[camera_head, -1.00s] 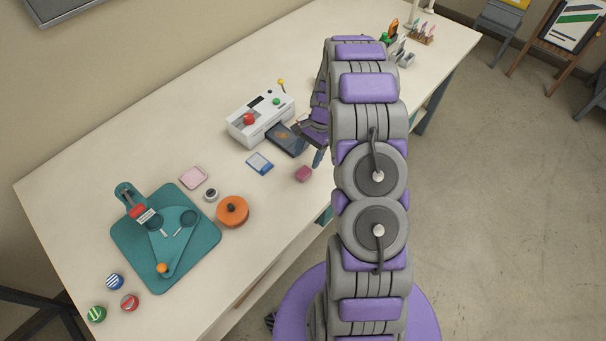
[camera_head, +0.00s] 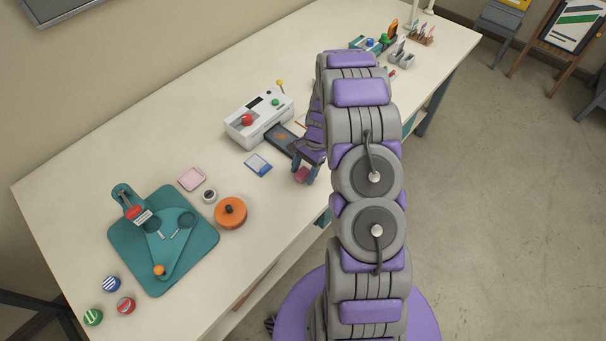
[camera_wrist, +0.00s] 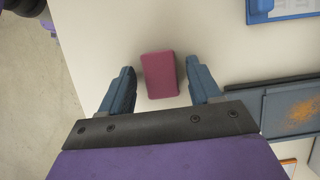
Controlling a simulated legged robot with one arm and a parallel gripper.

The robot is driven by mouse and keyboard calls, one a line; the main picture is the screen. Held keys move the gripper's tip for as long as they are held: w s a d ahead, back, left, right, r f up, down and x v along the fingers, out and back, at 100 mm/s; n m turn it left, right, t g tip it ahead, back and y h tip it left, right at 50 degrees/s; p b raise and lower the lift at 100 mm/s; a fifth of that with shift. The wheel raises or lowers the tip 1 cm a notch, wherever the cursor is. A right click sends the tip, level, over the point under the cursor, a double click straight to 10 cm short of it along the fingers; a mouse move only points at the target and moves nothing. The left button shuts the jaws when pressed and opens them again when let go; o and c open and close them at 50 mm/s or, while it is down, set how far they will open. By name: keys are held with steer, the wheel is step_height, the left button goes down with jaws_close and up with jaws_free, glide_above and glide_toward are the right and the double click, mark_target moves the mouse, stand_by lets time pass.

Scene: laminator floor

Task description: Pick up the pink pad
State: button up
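A small dark pink block-shaped pad (camera_head: 300,175) lies on the white table near its front edge. In the wrist view the pad (camera_wrist: 160,75) sits between and slightly beyond the fingertips, with a gap on each side. My gripper (camera_wrist: 163,78) is open, its two blue-grey fingers spread around the pad without visible contact. In the head view my gripper (camera_head: 306,172) is over the pad and partly hides it. A flat pale pink square (camera_head: 191,179) lies farther left, well away from my gripper.
A white laminator (camera_head: 259,116) with a dark tray (camera_head: 281,139) stands behind my gripper. A blue-and-white card (camera_head: 258,164) lies to the left. An orange round container (camera_head: 230,213) and a teal board (camera_head: 125,238) are farther left. Bare table surrounds the pad.

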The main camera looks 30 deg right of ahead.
mark_target(299, 175)
steer(key=shift+a, duration=0.1)
steer(key=c, duration=0.8)
steer(key=shift+o, duration=0.2)
steer(key=shift+w+a+r, duration=0.1)
steer(key=shift+r, duration=0.25)
step_height(299, 175, up, 3)
steer(key=shift+r+p, duration=0.15)
steer(key=shift+p, duration=0.35)
steer(key=s+d+r+p, duration=0.1)
steer(key=s+d, duration=0.8)
steer(key=s, duration=0.4)
steer(key=shift+s, duration=0.2)
steer(key=shift+d, duration=0.1)
